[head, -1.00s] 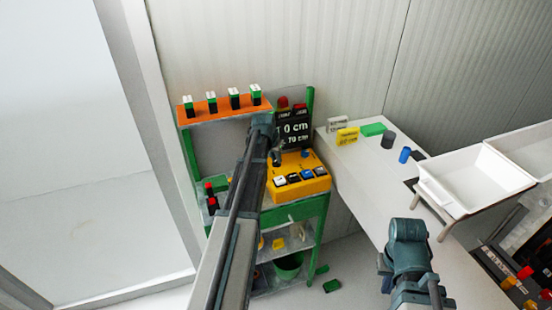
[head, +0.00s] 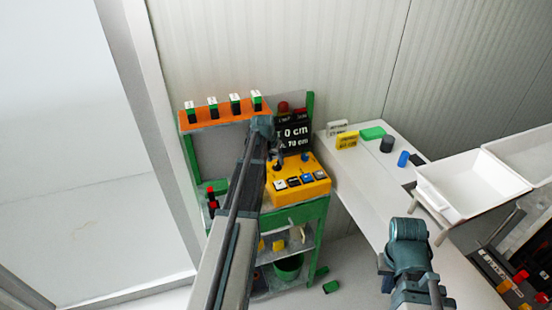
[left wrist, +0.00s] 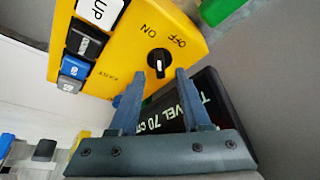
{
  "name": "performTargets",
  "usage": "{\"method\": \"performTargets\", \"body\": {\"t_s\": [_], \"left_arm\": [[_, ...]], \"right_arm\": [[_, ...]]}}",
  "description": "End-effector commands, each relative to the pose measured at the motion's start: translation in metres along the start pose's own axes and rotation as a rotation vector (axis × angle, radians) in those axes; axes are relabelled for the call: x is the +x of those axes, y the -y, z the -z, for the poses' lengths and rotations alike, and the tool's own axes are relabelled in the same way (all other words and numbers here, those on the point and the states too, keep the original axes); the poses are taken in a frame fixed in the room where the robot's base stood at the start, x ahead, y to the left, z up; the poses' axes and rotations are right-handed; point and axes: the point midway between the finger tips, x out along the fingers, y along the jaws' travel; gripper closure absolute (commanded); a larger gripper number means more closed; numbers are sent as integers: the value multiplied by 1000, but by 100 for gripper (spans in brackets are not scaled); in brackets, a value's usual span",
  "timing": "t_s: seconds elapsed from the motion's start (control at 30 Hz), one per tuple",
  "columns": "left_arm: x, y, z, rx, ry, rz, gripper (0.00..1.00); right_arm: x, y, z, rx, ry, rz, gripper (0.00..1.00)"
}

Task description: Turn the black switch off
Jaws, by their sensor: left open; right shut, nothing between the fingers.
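The black switch (left wrist: 158,61) is a round knob with a small white mark on the yellow control box (left wrist: 125,35), near the printed words ON and OFF. I cannot tell which word it is set to. My left gripper (left wrist: 158,75) is open, its fingertips on either side of the knob's near edge in the left wrist view. I cannot tell whether they touch it. In the head view the box (head: 312,189) sits on a green stand, and my left gripper (head: 279,162) is over its back left part. My right arm shows at lower right, but its fingers are hidden.
A black display (head: 294,132) stands behind the box; in the left wrist view it is close beside the fingers. Several buttons line the box's front. An orange shelf (head: 222,114) is at left. A white table (head: 352,178) with blocks and a white bin (head: 470,207) is at right.

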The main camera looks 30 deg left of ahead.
Motion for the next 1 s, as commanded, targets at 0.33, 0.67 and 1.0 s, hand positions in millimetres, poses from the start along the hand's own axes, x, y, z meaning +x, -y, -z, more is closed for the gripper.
{"method": "performTargets", "body": {"t_s": [0.33, 0.67, 1.0], "left_arm": [[-50, 0, 1, -1, 0, 0, 52], [-51, 0, 0, -1, 0, 0, 52], [-46, -22, -10, -107, 65, 43, 20]], "right_arm": [[-46, -4, -3, -1, 0, 0, 100], [-47, -4, -3, -1, 0, 0, 100], [-44, -4, -2, -1, 0, 0, 100]]}}
